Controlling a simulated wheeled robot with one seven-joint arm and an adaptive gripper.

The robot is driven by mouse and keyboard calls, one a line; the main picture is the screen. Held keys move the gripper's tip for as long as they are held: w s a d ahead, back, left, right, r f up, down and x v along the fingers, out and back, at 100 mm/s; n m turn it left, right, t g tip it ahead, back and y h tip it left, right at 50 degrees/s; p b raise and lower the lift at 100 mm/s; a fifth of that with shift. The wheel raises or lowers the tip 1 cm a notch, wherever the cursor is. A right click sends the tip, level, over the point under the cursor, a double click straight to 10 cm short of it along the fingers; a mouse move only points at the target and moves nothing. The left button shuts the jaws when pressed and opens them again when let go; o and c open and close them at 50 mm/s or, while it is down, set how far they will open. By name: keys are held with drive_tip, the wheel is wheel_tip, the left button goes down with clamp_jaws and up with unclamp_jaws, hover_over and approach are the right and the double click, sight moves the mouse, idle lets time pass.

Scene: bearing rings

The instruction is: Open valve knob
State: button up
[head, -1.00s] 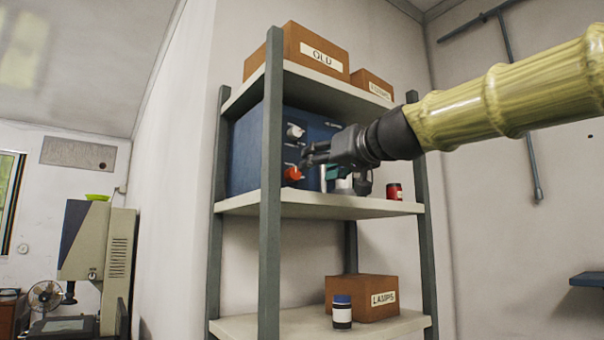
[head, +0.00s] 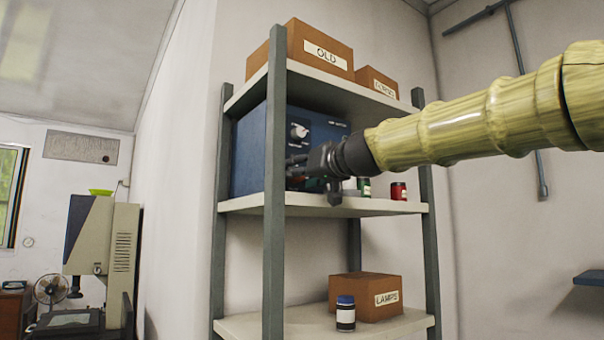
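A blue box (head: 250,150) stands on the middle shelf, with a pale round knob (head: 299,131) high on its front panel. The red knob lower on that panel, seen earlier, is hidden now behind my gripper and the shelf post. My gripper (head: 292,168) is at the lower front of the box, below the pale knob and close to where the red knob was. Its fingers are small, dark and partly behind the post, so I cannot tell whether they are open or shut, or whether they touch anything.
A grey shelf post (head: 275,190) stands right beside my gripper. A green jar (head: 364,187) and a red jar (head: 398,190) stand right of it on the middle shelf (head: 330,206). Boxes fill the top shelf; a carton (head: 362,297) and a dark jar (head: 345,313) sit below.

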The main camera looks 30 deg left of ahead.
drive_tip(key=shift+w, duration=0.1)
drive_tip(key=c, duration=1)
drive_tip(key=shift+c, duration=0.2)
drive_tip(key=shift+m, duration=0.3)
drive_tip(key=m+p, duration=0.3)
drive_tip(key=shift+r+m, duration=0.15)
drive_tip(key=shift+m, duration=0.15)
drive_tip(key=m+p, duration=0.2)
drive_tip(key=m, duration=0.2)
drive_tip(key=shift+m+p, duration=0.3)
drive_tip(key=m+p, duration=0.2)
drive_tip(key=m, duration=0.2)
drive_tip(key=shift+g+p, duration=0.35)
drive_tip(key=shift+g, duration=0.05)
drive_tip(key=shift+w+m+p, duration=0.1)
drive_tip(key=shift+m+p, duration=1.05)
drive_tip(key=shift+m, duration=1.15)
drive_tip(key=shift+f, duration=0.2)
